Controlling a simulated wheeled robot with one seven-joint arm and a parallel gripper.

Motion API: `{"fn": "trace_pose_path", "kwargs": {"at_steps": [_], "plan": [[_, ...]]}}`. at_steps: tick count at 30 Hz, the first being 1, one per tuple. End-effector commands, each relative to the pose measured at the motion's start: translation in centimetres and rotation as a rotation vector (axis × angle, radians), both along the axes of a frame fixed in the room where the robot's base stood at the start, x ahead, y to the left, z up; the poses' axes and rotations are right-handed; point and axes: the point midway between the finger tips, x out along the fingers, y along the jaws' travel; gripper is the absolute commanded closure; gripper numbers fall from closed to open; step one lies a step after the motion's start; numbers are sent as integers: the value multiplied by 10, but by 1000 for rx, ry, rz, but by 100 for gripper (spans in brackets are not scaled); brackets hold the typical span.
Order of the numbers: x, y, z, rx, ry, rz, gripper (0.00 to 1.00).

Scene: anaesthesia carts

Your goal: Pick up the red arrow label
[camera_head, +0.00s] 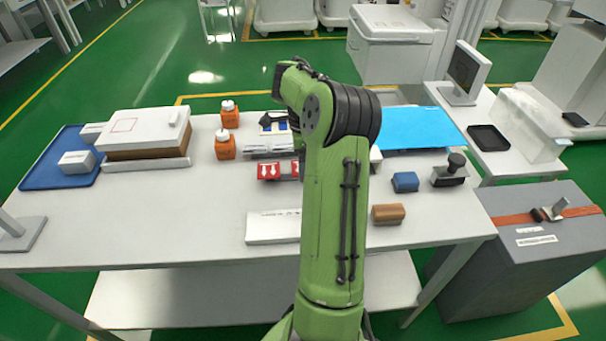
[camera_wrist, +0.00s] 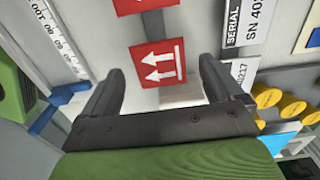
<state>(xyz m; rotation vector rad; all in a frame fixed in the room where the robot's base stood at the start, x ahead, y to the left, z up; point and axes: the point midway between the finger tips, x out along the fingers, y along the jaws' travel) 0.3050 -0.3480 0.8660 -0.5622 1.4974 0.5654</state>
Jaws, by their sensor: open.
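A red label with white upward arrows (camera_wrist: 158,63) lies on a pale surface in the wrist view, between and just beyond the tips of my gripper (camera_wrist: 162,67). My gripper is open, with one dark finger on each side and nothing held. A second red piece with white marks (camera_wrist: 143,4) is cut off at the top of the wrist view. In the head view, a red arrow label (camera_head: 268,171) shows on the table left of my arm. My arm partly covers the red next to it, and my gripper is hidden there.
A white strip (camera_head: 272,227) lies nearer the front. Orange bottles (camera_head: 225,145) and a white-topped box (camera_head: 143,132) stand left. A blue block (camera_head: 405,182), a brown block (camera_head: 388,214) and a black-handled object (camera_head: 450,172) sit right.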

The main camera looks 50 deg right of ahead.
Motion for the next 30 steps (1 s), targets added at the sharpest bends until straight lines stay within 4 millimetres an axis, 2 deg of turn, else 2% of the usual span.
{"fn": "trace_pose_path", "kwargs": {"at_steps": [1,29,30], "plan": [[0,0,-7,0,0,-1,6],[0,0,-9,-2,-1,1,6],[0,0,-9,-2,-1,1,9]]}}
